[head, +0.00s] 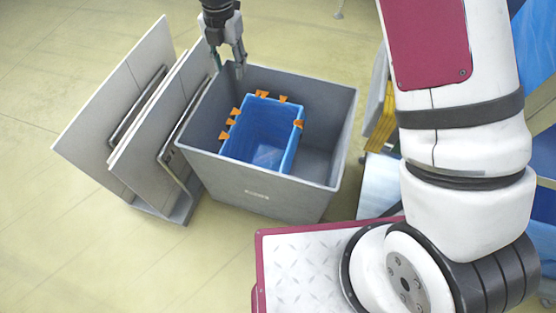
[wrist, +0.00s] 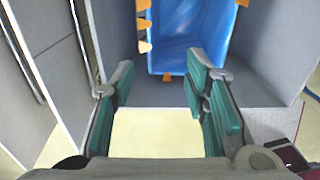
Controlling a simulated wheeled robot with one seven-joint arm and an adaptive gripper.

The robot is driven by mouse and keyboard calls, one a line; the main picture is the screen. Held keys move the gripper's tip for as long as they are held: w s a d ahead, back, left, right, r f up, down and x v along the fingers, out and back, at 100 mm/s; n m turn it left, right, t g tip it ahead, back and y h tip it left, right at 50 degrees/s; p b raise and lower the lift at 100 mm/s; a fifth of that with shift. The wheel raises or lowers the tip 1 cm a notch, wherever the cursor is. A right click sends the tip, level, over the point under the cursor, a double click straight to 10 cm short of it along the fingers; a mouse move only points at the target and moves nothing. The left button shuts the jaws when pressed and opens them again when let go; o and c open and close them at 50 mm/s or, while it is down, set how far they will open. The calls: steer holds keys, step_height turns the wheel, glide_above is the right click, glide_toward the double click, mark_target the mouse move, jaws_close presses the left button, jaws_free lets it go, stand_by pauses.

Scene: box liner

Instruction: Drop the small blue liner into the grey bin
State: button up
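The small blue liner (head: 265,128) is inside the grey bin (head: 262,200) in the head view, below the bin's rim and with walls on all sides. It looks open at the top, with orange tabs along its edges. In the wrist view the liner (wrist: 186,35) shows beyond the fingers, within the bin's grey walls (wrist: 272,45). My gripper (head: 228,70) hangs at the bin's back left corner. Its teal-padded fingers (wrist: 160,85) are apart with nothing between them, clear of the liner. Whether the liner's base rests flat on the bin floor is hidden.
Grey upright panels on a rack (head: 120,110) stand close to the bin's left side. A yellow and grey item (head: 382,115) and a blue object (head: 540,45) are at the right, partly behind my arm. The pale floor (head: 60,230) is clear at front left.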

steer(key=shift+r, duration=0.1)
step_height(320, 180, up, 12)
stand_by(0.5)
stand_by(0.4)
